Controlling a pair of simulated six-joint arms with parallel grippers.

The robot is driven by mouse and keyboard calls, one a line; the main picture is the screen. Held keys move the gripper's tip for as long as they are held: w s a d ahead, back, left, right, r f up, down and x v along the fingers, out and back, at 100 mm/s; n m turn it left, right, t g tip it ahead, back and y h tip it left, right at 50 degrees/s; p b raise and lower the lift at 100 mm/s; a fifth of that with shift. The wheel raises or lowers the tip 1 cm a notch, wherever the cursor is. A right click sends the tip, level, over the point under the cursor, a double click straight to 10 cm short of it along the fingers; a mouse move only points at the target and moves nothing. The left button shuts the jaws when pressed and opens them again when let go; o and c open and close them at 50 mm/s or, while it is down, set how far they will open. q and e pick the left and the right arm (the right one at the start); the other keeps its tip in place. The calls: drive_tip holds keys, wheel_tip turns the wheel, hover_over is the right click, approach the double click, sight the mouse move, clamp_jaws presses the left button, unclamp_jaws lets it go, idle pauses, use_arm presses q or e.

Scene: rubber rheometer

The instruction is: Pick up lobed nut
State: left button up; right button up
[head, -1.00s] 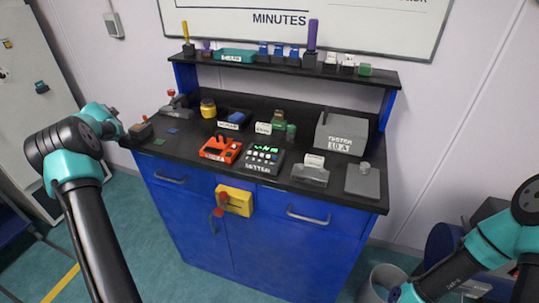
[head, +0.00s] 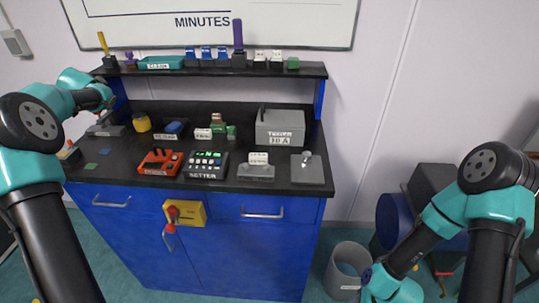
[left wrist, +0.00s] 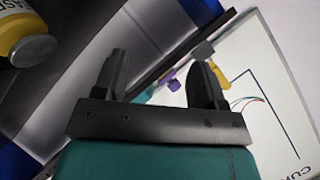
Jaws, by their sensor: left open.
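I cannot identify the lobed nut for certain. A small purple piece (head: 129,58) stands near the left end of the upper shelf and may be it. A purple piece also shows between and beyond the fingers in the left wrist view (left wrist: 173,80), beside a yellow one. My left gripper (left wrist: 160,72) is open, with nothing between its fingers. In the head view my left gripper (head: 106,103) is above the left end of the bench, in front of and below the shelf. My right arm is at lower right; its fingers are not visible.
The black bench (head: 110,172) holds a yellow jar (head: 141,122), a red device (head: 160,162), a keypad unit (head: 205,164), a grey tester box (head: 280,127) and a grey block with a knob (head: 312,170). The shelf (head: 310,70) carries small parts. A bin (head: 348,268) stands at right.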

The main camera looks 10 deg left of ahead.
use_arm(q)
drive_tip(key=w+d+n+g+h, duration=0.1)
drive_tip(key=w+d+n+h, duration=0.2)
drive_tip(key=d, duration=0.9)
drive_tip(key=w+d+n+g, duration=0.25)
drive_tip(key=d+n, duration=0.25)
drive_tip(key=d, duration=0.8)
drive_tip(key=w+d+n+g+h, duration=0.15)
drive_tip(key=w+d+n, duration=0.25)
drive_tip(key=d, duration=0.8)
drive_tip(key=s+d+r+n+g, duration=0.1)
drive_tip(key=s+d+n+g, duration=0.1)
drive_tip(key=d, duration=1)
drive_tip(key=s+d+r+n+g+h, duration=0.1)
drive_tip(key=s+d+n, duration=0.4)
drive_tip(key=d, duration=0.8)
drive_tip(key=s+d+r+n+g, duration=0.1)
drive_tip(key=s+d+n+g, duration=0.2)
drive_tip(key=d, duration=1)
drive_tip(key=s, duration=0.3)
drive_tip(key=shift+s+d+r+n+h, duration=0.2)
drive_tip(key=shift+s+n+h, duration=0.15)
drive_tip(key=shift+s+n, duration=0.05)
hover_over(307, 153)
wheel_tip(307, 153, down, 12)
drive_tip(key=shift+s+f, duration=0.1)
drive_tip(key=shift+f, duration=0.05)
